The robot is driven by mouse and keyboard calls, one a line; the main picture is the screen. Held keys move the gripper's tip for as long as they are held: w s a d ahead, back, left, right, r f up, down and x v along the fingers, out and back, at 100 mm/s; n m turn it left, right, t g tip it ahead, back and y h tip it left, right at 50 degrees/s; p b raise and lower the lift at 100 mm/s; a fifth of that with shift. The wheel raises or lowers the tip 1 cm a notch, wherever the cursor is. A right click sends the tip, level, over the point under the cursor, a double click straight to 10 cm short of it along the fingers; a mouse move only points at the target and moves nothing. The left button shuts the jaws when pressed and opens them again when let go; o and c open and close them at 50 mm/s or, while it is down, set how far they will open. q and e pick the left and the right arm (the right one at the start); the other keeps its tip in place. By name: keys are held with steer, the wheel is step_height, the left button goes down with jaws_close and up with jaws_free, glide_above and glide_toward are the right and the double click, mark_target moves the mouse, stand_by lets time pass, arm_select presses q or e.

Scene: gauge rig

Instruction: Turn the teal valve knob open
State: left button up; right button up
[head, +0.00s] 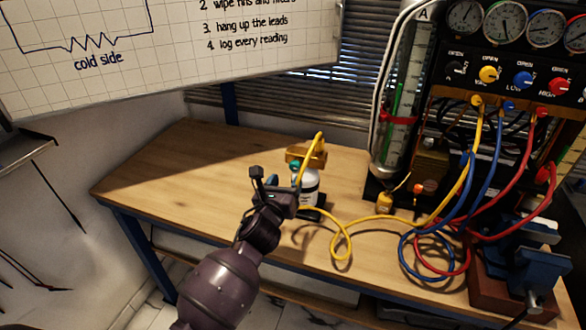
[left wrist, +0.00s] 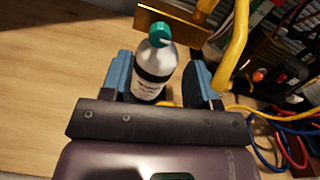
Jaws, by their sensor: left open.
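The teal valve knob (left wrist: 160,32) sits on top of a small white bottle with a dark label band (left wrist: 152,75). The bottle stands upright on the wooden bench, and the knob also shows in the head view (head: 295,165), just beyond my left gripper. My left gripper (head: 276,184) is open. In the left wrist view its blue fingers (left wrist: 160,78) appear on either side of the bottle, below the knob. I cannot tell whether they touch it. A brass-yellow block (head: 306,156) with a yellow hose is right behind the knob. My right gripper is not in view.
The yellow hose (head: 341,243) loops over the bench right of the bottle. A gauge panel (head: 500,75) with colored knobs, a clear cylinder (head: 399,110), coiled blue and red hoses and a blue vise (head: 530,268) fill the right side. The bench's left part (head: 180,165) is clear.

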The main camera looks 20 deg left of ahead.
mark_target(293, 168)
arm_select(q)
steer(key=shift+w, duration=3.2)
steer(key=c, duration=0.9)
